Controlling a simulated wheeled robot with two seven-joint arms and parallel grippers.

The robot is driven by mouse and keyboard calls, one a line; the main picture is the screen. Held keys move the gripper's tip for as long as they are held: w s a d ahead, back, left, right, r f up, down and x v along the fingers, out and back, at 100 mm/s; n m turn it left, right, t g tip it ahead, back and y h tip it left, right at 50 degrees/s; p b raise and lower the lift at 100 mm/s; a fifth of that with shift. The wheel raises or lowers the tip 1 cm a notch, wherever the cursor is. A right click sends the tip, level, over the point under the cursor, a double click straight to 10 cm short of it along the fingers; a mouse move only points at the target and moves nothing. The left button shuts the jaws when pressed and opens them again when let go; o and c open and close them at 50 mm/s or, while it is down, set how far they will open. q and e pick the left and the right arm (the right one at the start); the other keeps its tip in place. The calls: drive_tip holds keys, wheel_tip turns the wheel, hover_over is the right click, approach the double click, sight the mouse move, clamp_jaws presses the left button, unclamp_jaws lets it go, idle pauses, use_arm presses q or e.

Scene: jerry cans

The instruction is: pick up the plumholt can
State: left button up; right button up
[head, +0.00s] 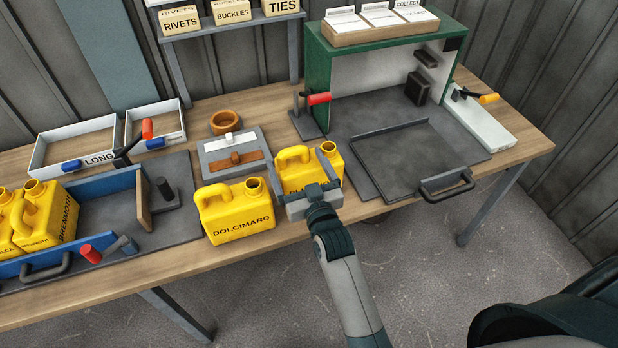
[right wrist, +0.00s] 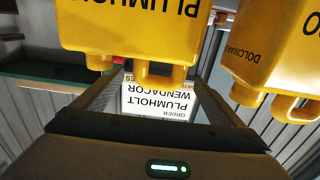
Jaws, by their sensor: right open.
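The yellow plumholt can (head: 296,168) stands on the bench, its label partly hidden by my right gripper. In the right wrist view the plumholt can (right wrist: 135,28) shows upside down at the top, with its name readable and its handle toward the bottom. My right gripper (head: 310,190) is open and empty at the near face of the can. In the right wrist view its fingers reach up either side of the handle area; I cannot tell whether they touch. My left gripper is not in view.
The yellow dolcimaro can (head: 238,212) stands close left of the plumholt can. A blue-walled tray (head: 107,189) at the left holds several yellow cans, including brenmoth (head: 60,215). A grey tray with a handle (head: 415,160) lies to the right.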

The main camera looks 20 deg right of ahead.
sight(290, 148)
drive_tip(key=shift+w, duration=1.1)
drive_tip(key=shift+b, duration=0.3)
drive_tip(key=w+b, duration=0.2)
drive_tip(key=w, duration=0.1)
drive_tip(key=shift+w+f+b, duration=0.15)
drive_tip(key=shift+w+b, duration=0.2)
drive_tip(key=shift+w, duration=0.75)
drive_tip(key=c, duration=1.5)
drive_tip(key=shift+r, duration=0.25)
